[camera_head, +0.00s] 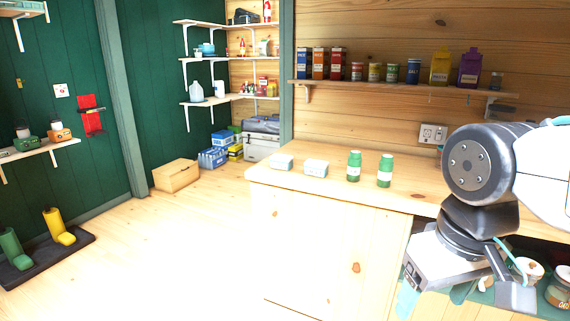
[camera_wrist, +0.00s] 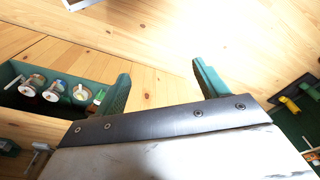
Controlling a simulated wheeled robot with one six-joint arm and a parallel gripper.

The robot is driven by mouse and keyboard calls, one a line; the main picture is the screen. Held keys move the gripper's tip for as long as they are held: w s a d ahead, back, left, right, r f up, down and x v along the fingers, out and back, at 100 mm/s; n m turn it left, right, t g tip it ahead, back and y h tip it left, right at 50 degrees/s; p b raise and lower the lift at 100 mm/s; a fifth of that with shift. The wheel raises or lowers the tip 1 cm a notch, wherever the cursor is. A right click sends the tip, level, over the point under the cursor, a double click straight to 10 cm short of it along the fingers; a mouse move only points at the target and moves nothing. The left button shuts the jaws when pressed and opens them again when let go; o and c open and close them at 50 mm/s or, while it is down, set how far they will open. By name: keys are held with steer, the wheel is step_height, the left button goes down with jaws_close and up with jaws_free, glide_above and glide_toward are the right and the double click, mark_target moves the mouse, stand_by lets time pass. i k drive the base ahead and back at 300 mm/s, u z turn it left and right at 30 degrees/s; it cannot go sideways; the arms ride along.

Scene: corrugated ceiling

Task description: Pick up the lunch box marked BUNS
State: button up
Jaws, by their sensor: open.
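Two small pale boxes with whitish lids stand on the wooden counter (camera_head: 280,178) in the head view: a left box (camera_head: 281,161) and a right box (camera_head: 316,168). They look like lunch boxes, but their markings are too small to read, so I cannot tell which says BUNS. My gripper (camera_head: 436,298) is at the lower right, in front of the counter and well apart from both boxes. In the wrist view, its two green fingers stand wide apart with nothing between them (camera_wrist: 162,78). Neither box can be made out clearly in the wrist view.
Two green bottles (camera_head: 354,166) (camera_head: 385,170) stand right of the boxes. A wall shelf (camera_head: 390,86) with tins and cartons runs above the counter. A green bin (camera_wrist: 20,70) of jars lies close to my gripper. The floor (camera_head: 170,245) left of the counter is clear.

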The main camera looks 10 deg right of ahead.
mark_target(279, 162)
steer(key=u, duration=0.05)
steer(key=i, duration=1.85)
steer(key=z, duration=0.05)
